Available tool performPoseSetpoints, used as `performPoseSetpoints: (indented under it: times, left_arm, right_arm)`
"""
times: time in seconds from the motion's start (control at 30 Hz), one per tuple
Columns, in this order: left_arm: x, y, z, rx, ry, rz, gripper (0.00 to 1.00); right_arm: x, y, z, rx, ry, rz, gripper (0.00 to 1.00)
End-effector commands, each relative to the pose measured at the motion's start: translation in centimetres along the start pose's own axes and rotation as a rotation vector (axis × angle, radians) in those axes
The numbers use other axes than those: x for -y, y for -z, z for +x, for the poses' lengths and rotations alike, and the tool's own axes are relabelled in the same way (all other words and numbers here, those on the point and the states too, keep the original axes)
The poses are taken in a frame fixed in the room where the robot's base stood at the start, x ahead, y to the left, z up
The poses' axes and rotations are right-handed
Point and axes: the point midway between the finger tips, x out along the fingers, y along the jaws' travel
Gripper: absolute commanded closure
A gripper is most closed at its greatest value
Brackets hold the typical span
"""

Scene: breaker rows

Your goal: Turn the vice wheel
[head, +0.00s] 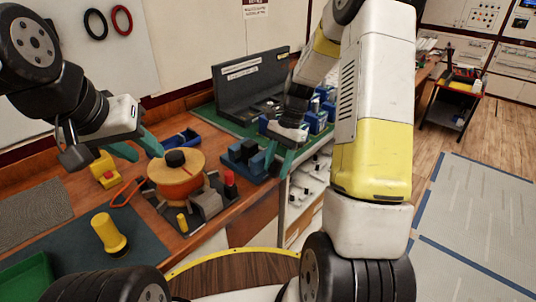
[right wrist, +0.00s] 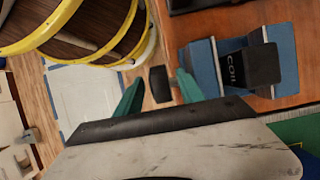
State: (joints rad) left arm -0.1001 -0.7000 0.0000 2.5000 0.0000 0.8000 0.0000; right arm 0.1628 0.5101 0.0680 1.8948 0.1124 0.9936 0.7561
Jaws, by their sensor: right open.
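The blue vice (head: 246,153) stands near the bench's front edge. In the right wrist view its blue jaws (right wrist: 204,68) are around a black block marked COIL (right wrist: 252,67). The dark vice wheel (right wrist: 160,84), seen nearly edge-on, shows there between the fingers of my right gripper (right wrist: 159,79), with a gap on each side; its depth relative to them is unclear. My left gripper (head: 138,145) is open and empty above the bench at left.
An orange spool with a black knob (head: 176,178) stands left of the vice. A yellow cylinder (head: 109,234), a yellow block (head: 104,170) and a green tray (head: 27,279) are further left. Blue bins (head: 318,118) stand behind my right gripper. Open floor lies to the right.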

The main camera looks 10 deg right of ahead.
Motion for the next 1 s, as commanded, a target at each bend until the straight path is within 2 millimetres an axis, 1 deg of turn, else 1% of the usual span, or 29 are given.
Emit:
performPoseSetpoints:
  times: [0.27,0.4,0.5,0.77,1.0]
  left_arm:
    - [0.00,0.00,0.00,0.000,0.000,0.000,0.64]
    - [0.00,0.00,0.00,0.000,0.000,0.000,0.64]
    - [0.00,0.00,0.00,0.000,0.000,0.000,0.64]
    - [0.00,0.00,0.00,0.000,0.000,0.000,0.64]
    - [0.00,0.00,0.00,0.000,0.000,0.000,0.64]
  right_arm:
    - [-0.02,-0.02,0.20,0.000,0.000,-0.001,0.55]
    - [-0.01,-0.02,0.18,0.000,0.000,-0.001,0.82]
    - [-0.01,-0.02,0.17,0.000,0.000,-0.001,1.00]
    - [0.01,-0.08,0.17,-0.010,0.000,-0.002,1.00]
    - [0.05,-0.30,0.19,-0.097,-0.001,-0.006,1.00]
